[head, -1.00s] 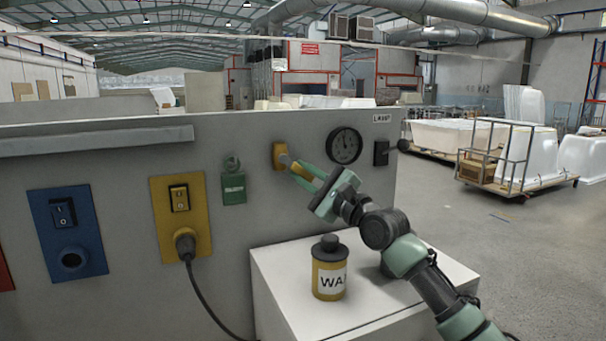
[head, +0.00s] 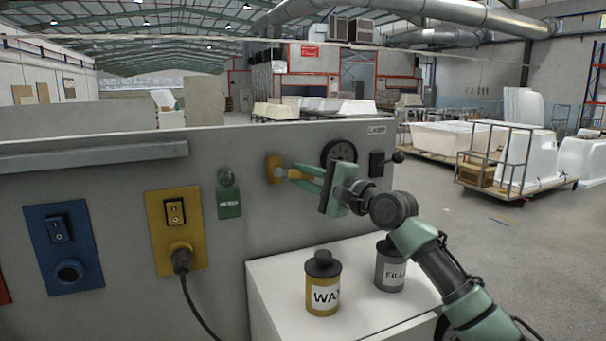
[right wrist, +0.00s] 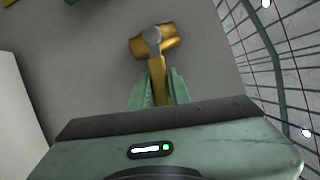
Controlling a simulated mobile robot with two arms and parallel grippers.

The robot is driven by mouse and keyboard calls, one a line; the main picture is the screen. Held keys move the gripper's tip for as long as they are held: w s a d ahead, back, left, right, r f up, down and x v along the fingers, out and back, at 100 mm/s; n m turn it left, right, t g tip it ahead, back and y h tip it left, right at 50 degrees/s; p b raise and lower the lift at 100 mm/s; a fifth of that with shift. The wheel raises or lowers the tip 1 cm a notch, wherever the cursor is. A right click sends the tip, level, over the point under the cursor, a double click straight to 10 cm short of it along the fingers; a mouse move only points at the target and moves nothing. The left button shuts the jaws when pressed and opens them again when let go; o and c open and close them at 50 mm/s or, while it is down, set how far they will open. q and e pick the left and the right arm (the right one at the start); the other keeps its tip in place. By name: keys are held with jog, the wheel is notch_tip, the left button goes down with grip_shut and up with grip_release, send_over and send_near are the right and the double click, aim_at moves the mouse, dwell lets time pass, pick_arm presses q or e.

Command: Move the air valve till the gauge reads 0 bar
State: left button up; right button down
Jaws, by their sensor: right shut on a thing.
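The air valve (head: 273,169) is a yellow body with a grey hub on the grey panel. Its yellow lever (head: 300,175) points right, nearly level. My right gripper (head: 302,176) is shut on the lever. In the right wrist view the valve (right wrist: 170,45) is ahead, with its lever (right wrist: 157,76) running down between the fingers (right wrist: 155,90). The round black gauge (head: 339,151) is right of the valve. My right gripper covers its lower part, and I cannot read its needle. My left gripper is not in view.
A white stand (head: 273,290) below the valve holds a yellow wax can (head: 323,285) and a grey filler can (head: 391,268). A black lamp switch (head: 377,164) is right of the gauge.

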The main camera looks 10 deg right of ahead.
jog(key=shift+r+n, duration=0.2)
jog(key=shift+n, duration=0.3)
jog(key=c, duration=1.3)
grip_release()
jog(key=shift+d, duration=0.1)
jog(key=b+v, duration=0.2)
jog(key=v, duration=0.5)
jog(key=shift+s+d+r+b, duration=0.2)
jog(key=shift+s+b, duration=0.1)
jog(key=shift+b, duration=0.1)
jog(key=shift+f, duration=0.1)
